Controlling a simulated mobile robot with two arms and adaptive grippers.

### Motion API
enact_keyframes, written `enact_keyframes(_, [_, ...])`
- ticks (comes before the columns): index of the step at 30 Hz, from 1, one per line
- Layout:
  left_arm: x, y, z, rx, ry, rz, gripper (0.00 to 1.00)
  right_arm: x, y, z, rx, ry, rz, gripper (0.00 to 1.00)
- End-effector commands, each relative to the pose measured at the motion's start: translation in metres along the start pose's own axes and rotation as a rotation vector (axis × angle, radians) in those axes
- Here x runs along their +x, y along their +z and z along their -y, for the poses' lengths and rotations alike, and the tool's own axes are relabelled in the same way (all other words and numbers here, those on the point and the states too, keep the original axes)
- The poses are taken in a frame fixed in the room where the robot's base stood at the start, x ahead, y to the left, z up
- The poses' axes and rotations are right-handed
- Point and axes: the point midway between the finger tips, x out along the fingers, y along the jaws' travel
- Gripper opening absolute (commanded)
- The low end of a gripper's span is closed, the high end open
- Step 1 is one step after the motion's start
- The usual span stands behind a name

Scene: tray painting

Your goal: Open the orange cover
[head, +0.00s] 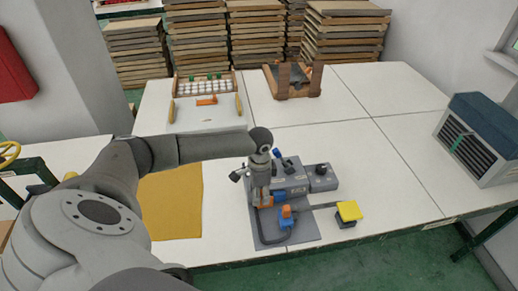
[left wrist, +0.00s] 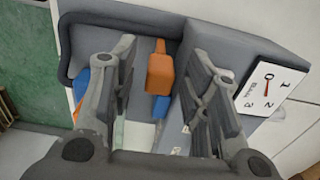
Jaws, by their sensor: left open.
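The orange cover (left wrist: 160,70) shows in the left wrist view as a small upright block with a blue part below it, on a grey device (left wrist: 235,35). It lies between the two fingers of my left gripper (left wrist: 155,85), which are spread with a gap on both sides. A second orange and blue part (head: 286,214) sits just in front. My right gripper is not in view.
A dial plate marked 0, 1, 2 (left wrist: 265,90) lies right of the fingers. A yellow block (head: 349,211) stands at the device's right. A yellow-orange sheet (head: 172,205) lies to the left. A grey slatted box (head: 482,138) stands far right. The table between is clear.

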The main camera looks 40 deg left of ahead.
Motion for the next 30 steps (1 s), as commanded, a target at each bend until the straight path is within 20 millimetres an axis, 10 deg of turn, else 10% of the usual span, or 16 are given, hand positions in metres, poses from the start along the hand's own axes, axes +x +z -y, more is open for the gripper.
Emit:
enact_keyframes(16, [-0.101,0.001,0.001,-0.002,-0.002,-0.002,0.43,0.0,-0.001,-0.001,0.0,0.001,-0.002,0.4])
enact_keyframes(30, [-0.117,0.001,0.001,-0.002,-0.001,0.001,0.43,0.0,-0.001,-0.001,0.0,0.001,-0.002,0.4])
